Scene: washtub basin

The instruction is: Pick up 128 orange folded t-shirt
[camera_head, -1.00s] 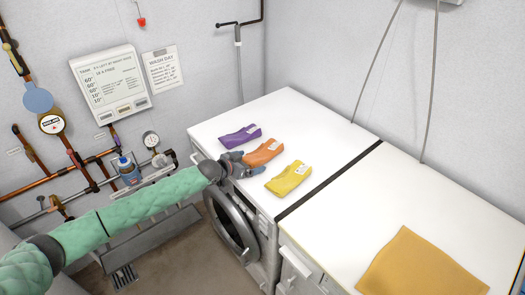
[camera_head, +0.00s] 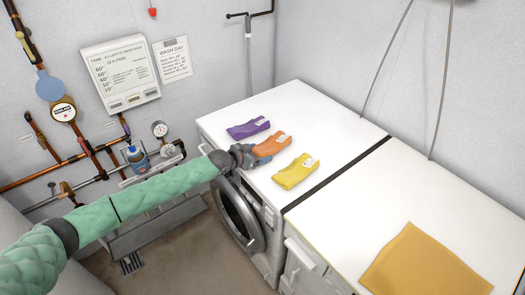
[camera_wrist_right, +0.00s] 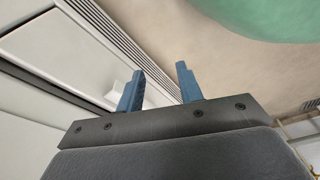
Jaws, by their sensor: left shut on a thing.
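The orange folded t-shirt (camera_head: 273,144) is on the white washer top, between a purple one and a yellow one, with a pale label at its far end. My left gripper (camera_head: 261,154) reaches it from the left and is shut on its near end; the fingers partly cover that end. I cannot tell whether the shirt is clear of the surface. My right gripper (camera_wrist_right: 160,75) shows in the right wrist view with its two blue fingers apart and nothing between them.
The purple folded shirt (camera_head: 248,128) and yellow folded shirt (camera_head: 295,171) lie close on either side. A tan cloth (camera_head: 425,265) lies on the right machine top. The round washer door (camera_head: 240,215) stands open below my left arm. Pipes and gauges line the left wall.

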